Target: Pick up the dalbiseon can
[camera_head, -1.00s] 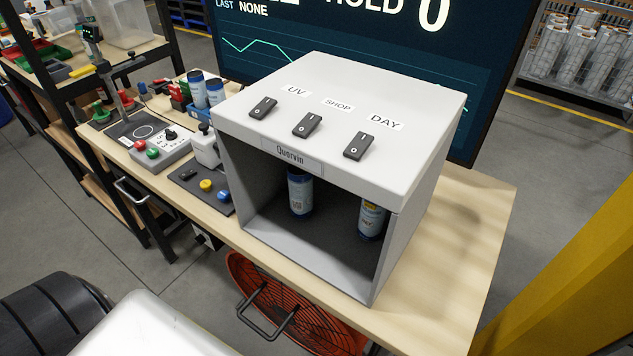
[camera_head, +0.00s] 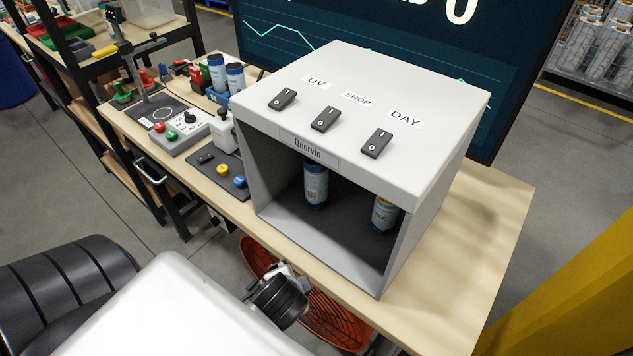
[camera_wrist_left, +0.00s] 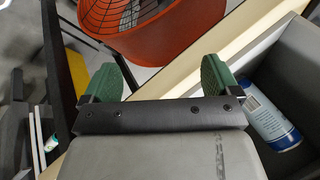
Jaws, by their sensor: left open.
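Two blue cans stand inside the grey open-fronted box (camera_head: 350,100): a blue and white can (camera_head: 315,184) toward the left, and a can with a yellow patch (camera_head: 384,213) by the right wall. Two more similar cans (camera_head: 217,70) (camera_head: 235,77) stand behind the box's left side. The labels are too small to tell which is the dalbiseon can. My left gripper (camera_wrist_left: 161,78) is open and empty, its green fingers apart, in the left wrist view. My right gripper is not in view.
The box has three switches on top and stands on a wooden bench (camera_head: 487,245). A button panel (camera_head: 180,132) and a dark pad with yellow and blue buttons (camera_head: 222,171) lie left of it. A red fan (camera_head: 325,318) is below the bench's front edge.

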